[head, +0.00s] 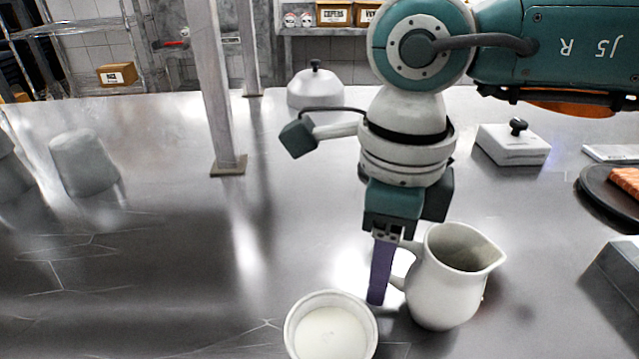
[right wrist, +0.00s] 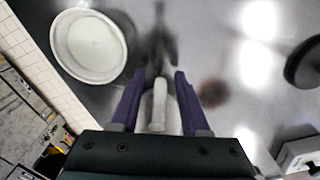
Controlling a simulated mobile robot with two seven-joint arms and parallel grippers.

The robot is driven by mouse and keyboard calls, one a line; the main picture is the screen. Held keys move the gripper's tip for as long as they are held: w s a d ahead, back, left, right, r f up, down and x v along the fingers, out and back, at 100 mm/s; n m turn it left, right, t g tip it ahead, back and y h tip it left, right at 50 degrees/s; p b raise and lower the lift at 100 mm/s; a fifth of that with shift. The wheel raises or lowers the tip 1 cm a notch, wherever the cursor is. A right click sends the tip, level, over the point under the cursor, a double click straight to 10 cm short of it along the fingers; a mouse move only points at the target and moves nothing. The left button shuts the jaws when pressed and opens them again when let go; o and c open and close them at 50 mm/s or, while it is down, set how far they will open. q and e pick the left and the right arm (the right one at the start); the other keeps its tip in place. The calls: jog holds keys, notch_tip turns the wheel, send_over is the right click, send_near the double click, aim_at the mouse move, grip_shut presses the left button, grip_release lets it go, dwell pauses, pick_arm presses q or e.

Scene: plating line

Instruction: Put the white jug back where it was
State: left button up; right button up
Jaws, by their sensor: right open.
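The white jug (head: 452,285) stands upright on the steel counter at the lower right of centre in the head view. Its spout points right and its handle left. My right gripper (head: 381,280) points down at the handle side of the jug. In the right wrist view the two purple fingers of my right gripper (right wrist: 158,76) are apart, with the jug's handle (right wrist: 159,105) between them and a gap on each side. Most of the jug is hidden there behind the gripper body. My left gripper is not in view.
A white bowl (head: 287,335) with white contents stands close to the left of the jug; it also shows in the right wrist view (right wrist: 122,62). A metal post (head: 210,90) rises from the counter. A white lidded block (head: 512,148) and a dark round board (head: 596,190) lie right.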

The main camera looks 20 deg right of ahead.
jog(key=shift+r, duration=0.65)
notch_tip(320, 180, up, 11)
jog(key=shift+r, duration=0.1)
